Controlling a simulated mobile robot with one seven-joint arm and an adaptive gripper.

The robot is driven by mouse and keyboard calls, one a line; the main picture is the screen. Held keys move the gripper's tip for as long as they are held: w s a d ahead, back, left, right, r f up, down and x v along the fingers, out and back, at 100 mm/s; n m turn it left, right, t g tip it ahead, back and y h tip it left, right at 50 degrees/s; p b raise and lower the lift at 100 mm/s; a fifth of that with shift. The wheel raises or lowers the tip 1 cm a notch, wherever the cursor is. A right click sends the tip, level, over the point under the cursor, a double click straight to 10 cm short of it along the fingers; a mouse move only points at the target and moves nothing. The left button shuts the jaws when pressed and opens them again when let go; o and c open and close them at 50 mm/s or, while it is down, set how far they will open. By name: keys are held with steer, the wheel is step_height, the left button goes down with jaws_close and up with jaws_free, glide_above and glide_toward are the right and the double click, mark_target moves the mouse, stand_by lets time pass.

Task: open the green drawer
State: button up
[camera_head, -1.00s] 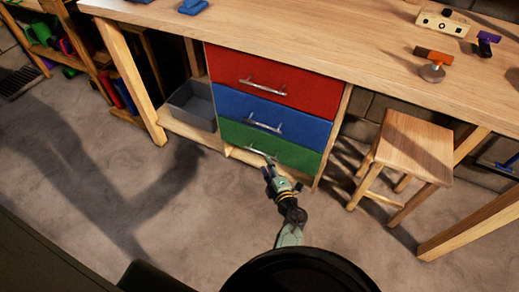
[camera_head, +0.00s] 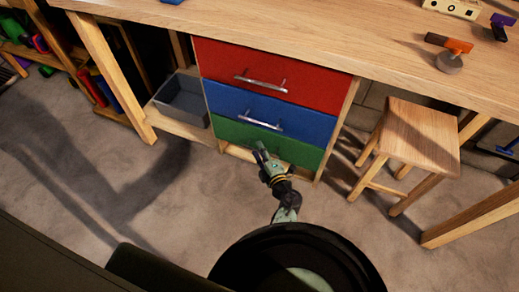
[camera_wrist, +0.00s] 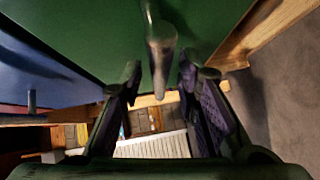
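The green drawer (camera_head: 295,150) is the lowest of three in the workbench and looks closed, flush with the drawers above. Its green front also fills the upper part of the wrist view (camera_wrist: 90,30). My gripper (camera_head: 260,153) is at the drawer's front, low down. In the wrist view its two dark fingers (camera_wrist: 160,80) are apart, with the metal handle (camera_wrist: 160,50) between their tips. A gap shows on both sides of the handle. In the head view my gripper hides most of the handle.
Above are a blue drawer (camera_head: 225,101) and a red drawer (camera_head: 310,87), both closed. A wooden stool (camera_head: 420,140) stands to the right. A grey bin (camera_head: 183,100) sits on the low shelf to the left. The floor in front is clear.

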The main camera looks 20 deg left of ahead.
steer(key=shift+c, duration=0.6)
jaws_close()
stand_by(0.3)
